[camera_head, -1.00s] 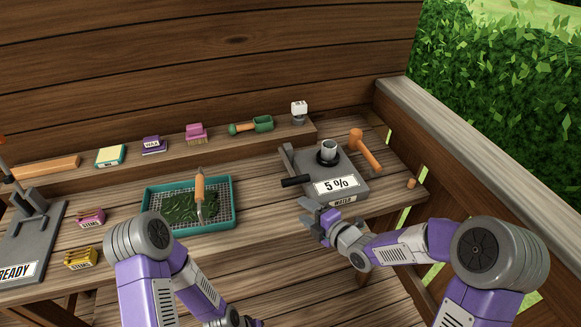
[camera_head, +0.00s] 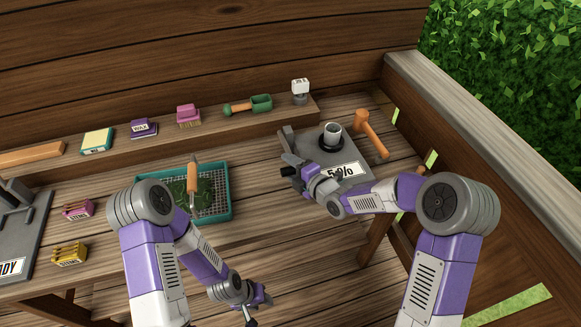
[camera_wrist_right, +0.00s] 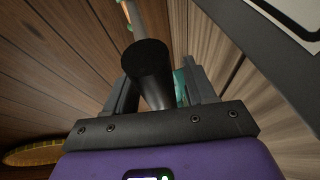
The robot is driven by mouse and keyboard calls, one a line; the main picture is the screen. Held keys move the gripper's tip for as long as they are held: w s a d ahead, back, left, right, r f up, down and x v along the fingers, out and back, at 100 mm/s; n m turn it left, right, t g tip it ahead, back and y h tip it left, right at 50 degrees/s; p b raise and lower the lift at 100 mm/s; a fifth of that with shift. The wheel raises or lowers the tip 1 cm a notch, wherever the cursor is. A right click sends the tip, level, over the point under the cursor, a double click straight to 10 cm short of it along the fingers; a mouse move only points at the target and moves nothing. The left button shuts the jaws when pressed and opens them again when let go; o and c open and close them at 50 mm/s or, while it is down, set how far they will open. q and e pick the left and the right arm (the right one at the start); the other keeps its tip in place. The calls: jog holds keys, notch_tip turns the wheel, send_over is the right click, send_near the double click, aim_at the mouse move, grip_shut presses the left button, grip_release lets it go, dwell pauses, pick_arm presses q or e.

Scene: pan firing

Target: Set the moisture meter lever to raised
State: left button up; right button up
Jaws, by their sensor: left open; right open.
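The grey moisture meter (camera_head: 352,158) stands at the right end of the bench, its "5 %" label partly covered by my right gripper (camera_head: 300,166). Its lever is on the meter's left side, and the black handle (camera_head: 287,172) sits low at the front end. In the right wrist view the black handle (camera_wrist_right: 152,62) lies between the open fingers of my right gripper (camera_wrist_right: 160,88). A gap shows on the right side; contact on the left side cannot be told. My left gripper (camera_head: 256,304) is open and empty, low in front of the bench.
A grey cup (camera_head: 332,133) stands on the meter and an orange mallet (camera_head: 370,135) lies beside it. A teal tray (camera_head: 225,209) with leaves and a trowel (camera_head: 193,188) is to the left.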

jog(key=shift+c, duration=0.3)
grip_shut()
jog(key=shift+r, duration=0.1)
